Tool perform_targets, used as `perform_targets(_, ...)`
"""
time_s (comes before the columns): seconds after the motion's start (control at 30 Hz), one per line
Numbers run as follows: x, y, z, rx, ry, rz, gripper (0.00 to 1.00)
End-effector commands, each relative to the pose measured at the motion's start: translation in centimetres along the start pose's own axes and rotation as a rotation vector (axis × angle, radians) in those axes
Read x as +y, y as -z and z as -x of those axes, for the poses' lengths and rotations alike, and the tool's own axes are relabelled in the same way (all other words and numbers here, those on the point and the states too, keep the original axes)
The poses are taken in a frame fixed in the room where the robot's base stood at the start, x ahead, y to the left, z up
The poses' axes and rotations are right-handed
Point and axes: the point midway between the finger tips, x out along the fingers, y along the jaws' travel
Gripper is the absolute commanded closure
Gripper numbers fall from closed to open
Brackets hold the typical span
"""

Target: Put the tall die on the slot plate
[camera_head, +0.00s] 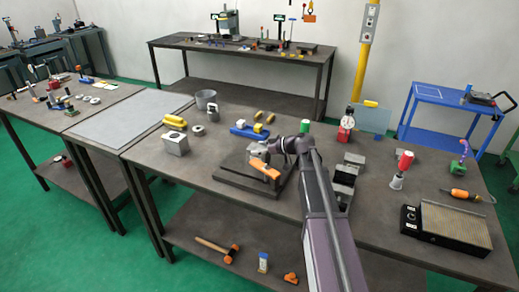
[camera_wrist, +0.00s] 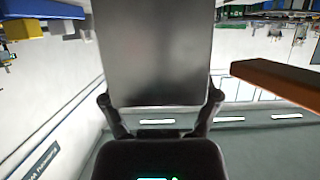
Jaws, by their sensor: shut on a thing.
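My gripper (camera_head: 272,148) is over the middle of the bench, close to the dark square plate (camera_head: 236,184) and the orange lever (camera_head: 264,169). In the wrist view my gripper (camera_wrist: 160,102) has its fingers on both sides of a plain grey block (camera_wrist: 155,50), which fills the top middle. Its lower end and what lies beneath are hidden, and I cannot tell if it is the tall die. The orange lever also shows at the right of the wrist view (camera_wrist: 280,82). I cannot identify the slot plate for certain.
A yellow cylinder (camera_head: 174,121), a grey cup (camera_head: 206,99) and a blue holder (camera_head: 248,131) stand behind and left. A dark vice-like fixture (camera_head: 345,180), a red-handled tool (camera_head: 401,168) and a black box with a tan top (camera_head: 449,228) are right. The front left bench top is clear.

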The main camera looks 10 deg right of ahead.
Motion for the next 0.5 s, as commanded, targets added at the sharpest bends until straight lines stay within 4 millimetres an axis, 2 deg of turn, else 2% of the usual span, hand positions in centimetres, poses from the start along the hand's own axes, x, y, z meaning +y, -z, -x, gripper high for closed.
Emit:
perform_targets(0.2,0.01,-0.19,-0.09,0.003,0.000,-0.001,0.83)
perform_targets(0.23,0.01,-0.22,-0.07,0.000,0.000,0.000,0.16)
perform_targets(0.3,0.01,-0.18,-0.06,0.000,0.000,0.000,0.00)
perform_targets(0.5,0.01,-0.18,-0.05,0.000,0.000,0.000,0.00)
